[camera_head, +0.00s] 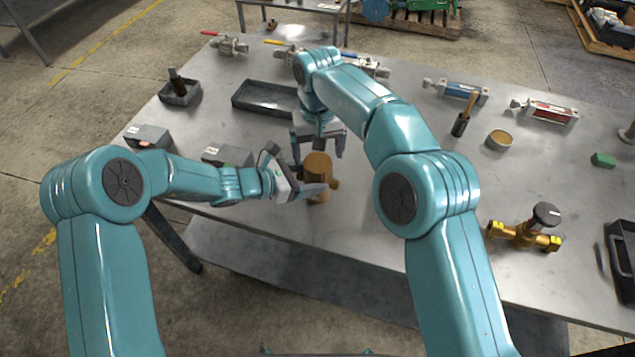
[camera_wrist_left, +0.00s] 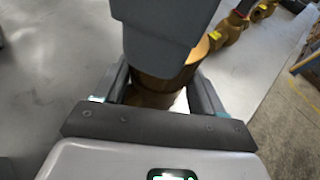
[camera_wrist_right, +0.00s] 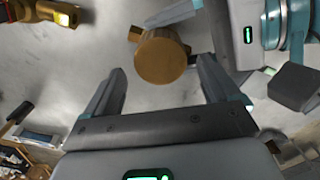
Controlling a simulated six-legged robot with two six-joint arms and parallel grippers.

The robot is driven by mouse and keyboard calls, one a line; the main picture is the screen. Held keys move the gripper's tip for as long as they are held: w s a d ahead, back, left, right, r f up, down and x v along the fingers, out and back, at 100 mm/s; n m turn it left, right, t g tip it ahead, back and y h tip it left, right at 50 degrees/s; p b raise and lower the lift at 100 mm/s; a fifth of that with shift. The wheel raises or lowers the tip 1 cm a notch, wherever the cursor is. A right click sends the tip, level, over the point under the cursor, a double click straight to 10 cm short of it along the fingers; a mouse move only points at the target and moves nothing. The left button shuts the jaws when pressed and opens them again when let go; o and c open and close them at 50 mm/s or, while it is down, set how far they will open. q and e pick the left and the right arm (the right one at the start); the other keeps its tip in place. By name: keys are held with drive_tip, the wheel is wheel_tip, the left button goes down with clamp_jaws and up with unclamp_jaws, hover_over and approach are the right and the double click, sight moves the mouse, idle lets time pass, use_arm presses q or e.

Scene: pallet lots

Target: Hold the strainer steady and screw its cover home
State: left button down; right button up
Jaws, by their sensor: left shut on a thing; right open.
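The brass strainer (camera_head: 318,168) stands near the front edge of the metal table. My left gripper (camera_head: 310,190) is shut on its body from the left, low down; the left wrist view shows the brown cylinder (camera_wrist_left: 150,92) between the fingers. My right gripper (camera_head: 319,154) is open just above the strainer, pointing down. In the right wrist view the strainer's round top (camera_wrist_right: 162,56) lies ahead of and between the open fingers (camera_wrist_right: 160,90), with a short side branch (camera_wrist_right: 144,34). I cannot tell whether that round top is the cover; the right gripper partly hides it from the head.
A brass valve with a black handwheel (camera_head: 525,235) stands at right. Grey blocks (camera_head: 228,155), an empty tray (camera_head: 265,98) and a small bin (camera_head: 180,92) lie left and behind. A tan ring (camera_head: 498,140) and a wooden-handled tool (camera_head: 464,115) stand farther right. The table between strainer and valve is clear.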

sight(317, 162)
wheel_tip(317, 162, up, 3)
drive_tip(key=n, duration=0.3)
drive_tip(key=shift+r, duration=0.1)
drive_tip(key=shift+f, duration=4.05)
drive_tip(key=c, duration=1)
drive_tip(key=m, duration=0.3)
drive_tip(key=shift+c, duration=0.2)
